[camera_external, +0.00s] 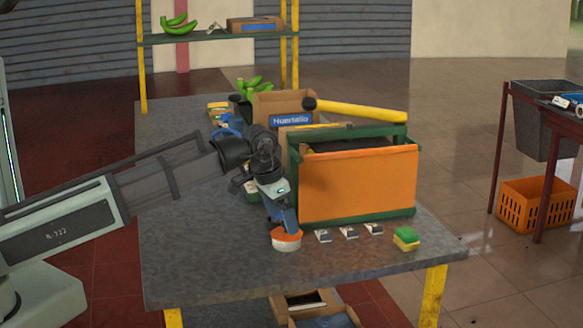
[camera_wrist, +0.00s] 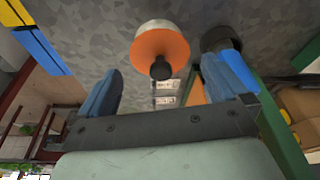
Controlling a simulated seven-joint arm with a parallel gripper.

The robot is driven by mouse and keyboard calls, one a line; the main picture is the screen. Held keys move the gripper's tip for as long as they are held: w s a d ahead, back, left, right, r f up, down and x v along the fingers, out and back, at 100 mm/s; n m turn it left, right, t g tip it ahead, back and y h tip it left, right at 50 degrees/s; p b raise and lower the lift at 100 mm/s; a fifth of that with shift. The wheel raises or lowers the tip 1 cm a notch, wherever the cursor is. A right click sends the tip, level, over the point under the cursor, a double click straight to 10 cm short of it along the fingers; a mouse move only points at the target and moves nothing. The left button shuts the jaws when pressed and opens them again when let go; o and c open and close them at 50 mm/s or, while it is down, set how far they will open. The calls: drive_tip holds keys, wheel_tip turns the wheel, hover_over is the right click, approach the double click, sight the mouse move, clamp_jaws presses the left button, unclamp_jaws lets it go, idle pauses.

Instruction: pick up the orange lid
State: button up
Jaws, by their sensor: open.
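The orange lid (camera_external: 287,235) lies on a white round base or pot near the front edge of the grey table. In the wrist view the orange lid (camera_wrist: 176,48) shows its dark knob pointing toward me, with the white side beyond it. My gripper (camera_external: 281,222) is tilted down at the lid, its blue fingers close above it. In the wrist view my gripper (camera_wrist: 163,70) is open, with the lid and knob between and just ahead of the fingertips. Nothing is held. I cannot tell whether a finger touches the lid.
A large orange crate with a green frame (camera_external: 358,185) stands right beside my gripper. Several small white-and-dark items (camera_external: 348,232) lie right of the lid, then a green and yellow sponge (camera_external: 406,239). A cardboard box (camera_external: 283,105) stands behind. The table's left front (camera_external: 195,255) is clear.

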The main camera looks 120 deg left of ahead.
drive_tip(key=x, duration=0.3)
drive_tip(key=shift+a+f, duration=0.1)
drive_tip(key=c, duration=0.9)
